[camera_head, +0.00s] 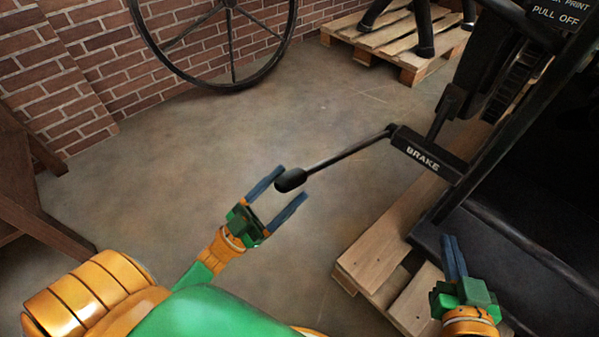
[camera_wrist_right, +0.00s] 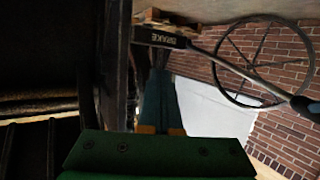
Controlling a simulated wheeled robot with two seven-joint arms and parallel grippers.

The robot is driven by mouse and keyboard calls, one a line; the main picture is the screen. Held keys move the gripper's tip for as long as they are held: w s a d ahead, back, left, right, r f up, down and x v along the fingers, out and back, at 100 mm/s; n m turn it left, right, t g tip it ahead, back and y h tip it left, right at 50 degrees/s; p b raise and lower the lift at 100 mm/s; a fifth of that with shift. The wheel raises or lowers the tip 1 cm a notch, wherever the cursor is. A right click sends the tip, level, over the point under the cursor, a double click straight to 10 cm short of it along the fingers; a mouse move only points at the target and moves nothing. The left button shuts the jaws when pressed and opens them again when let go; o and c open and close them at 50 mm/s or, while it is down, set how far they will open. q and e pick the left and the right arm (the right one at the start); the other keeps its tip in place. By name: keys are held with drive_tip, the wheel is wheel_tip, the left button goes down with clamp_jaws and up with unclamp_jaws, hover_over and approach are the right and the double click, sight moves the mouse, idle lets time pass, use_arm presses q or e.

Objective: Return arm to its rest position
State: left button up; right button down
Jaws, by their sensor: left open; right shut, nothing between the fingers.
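My left gripper (camera_head: 283,203) is open, its two blue fingers spread apart. The black knob (camera_head: 290,180) at the end of the brake lever (camera_head: 345,154) shows between or just above the fingers; I cannot tell if they touch it. The lever runs to a black block marked BRAKE (camera_head: 428,155) on the press. My right gripper (camera_head: 453,257) is shut and empty, in front of the press's dark lower part. In the right wrist view its fingers (camera_wrist_right: 160,100) are together, with the brake block (camera_wrist_right: 160,38) and lever knob (camera_wrist_right: 300,105) beyond.
The black press (camera_head: 500,120) stands on a wooden pallet (camera_head: 375,250) at the right. A large spoked wheel (camera_head: 230,40) leans at a brick wall (camera_head: 110,60). Another pallet (camera_head: 400,45) lies at the back. A wooden stand (camera_head: 25,205) is at the left. The middle floor is clear.

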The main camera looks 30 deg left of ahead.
use_arm(q)
drive_tip(key=shift+v, duration=0.95)
use_arm(e)
drive_tip(key=shift+w+a+r+t, duration=0.1)
drive_tip(key=shift+w+r+t, duration=0.1)
drive_tip(key=shift+r+t, duration=0.35)
drive_tip(key=shift+g, duration=0.25)
